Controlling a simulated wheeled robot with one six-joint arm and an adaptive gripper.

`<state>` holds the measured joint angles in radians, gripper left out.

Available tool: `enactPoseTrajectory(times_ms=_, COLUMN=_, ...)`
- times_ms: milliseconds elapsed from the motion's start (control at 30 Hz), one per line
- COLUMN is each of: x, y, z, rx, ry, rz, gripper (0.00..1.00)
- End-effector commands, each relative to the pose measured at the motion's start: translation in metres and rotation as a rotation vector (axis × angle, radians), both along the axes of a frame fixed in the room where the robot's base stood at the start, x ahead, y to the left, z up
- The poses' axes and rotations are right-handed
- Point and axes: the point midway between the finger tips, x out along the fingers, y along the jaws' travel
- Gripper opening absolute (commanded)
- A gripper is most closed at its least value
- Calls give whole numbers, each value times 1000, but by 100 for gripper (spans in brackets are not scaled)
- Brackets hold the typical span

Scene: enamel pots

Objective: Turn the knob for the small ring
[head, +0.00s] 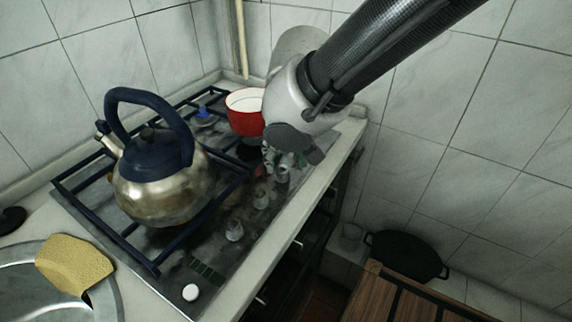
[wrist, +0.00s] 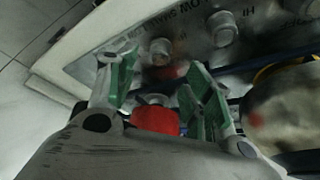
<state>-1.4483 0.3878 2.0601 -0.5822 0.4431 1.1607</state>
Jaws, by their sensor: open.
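The hob (head: 210,268) has a row of pale knobs along its right edge in the head view. One knob (head: 262,197) is just nearer than my gripper (head: 285,168), and another knob (head: 234,230) is nearer still. The wrist view shows one knob (wrist: 160,50) above the gap between my green-padded fingers and another knob (wrist: 222,28) to its right. My gripper (wrist: 157,80) is open, low over the far part of the knob row. I cannot tell whether it touches a knob. Anything directly under the fingers is hidden in the head view.
A steel kettle (head: 155,190) with a dark blue handle stands on the near grate. A red pot (head: 245,112) stands behind my gripper. A white round button (head: 190,292) is at the near corner. A yellow sponge (head: 72,262) lies by the sink. Tiled walls close off the back.

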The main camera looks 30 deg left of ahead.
Motion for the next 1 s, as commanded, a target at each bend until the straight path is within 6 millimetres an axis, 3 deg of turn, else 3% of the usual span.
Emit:
enactPoseTrajectory(times_ms=400, x=18, y=16, z=-58, rx=-3, ry=0, rz=-1, gripper=51)
enactPoseTrajectory(times_ms=767, x=19, y=18, z=-64, rx=-1, ry=1, rz=0, gripper=51)
enactPoseTrajectory(times_ms=1000, x=19, y=18, z=-64, rx=0, ry=1, rz=-1, gripper=8)
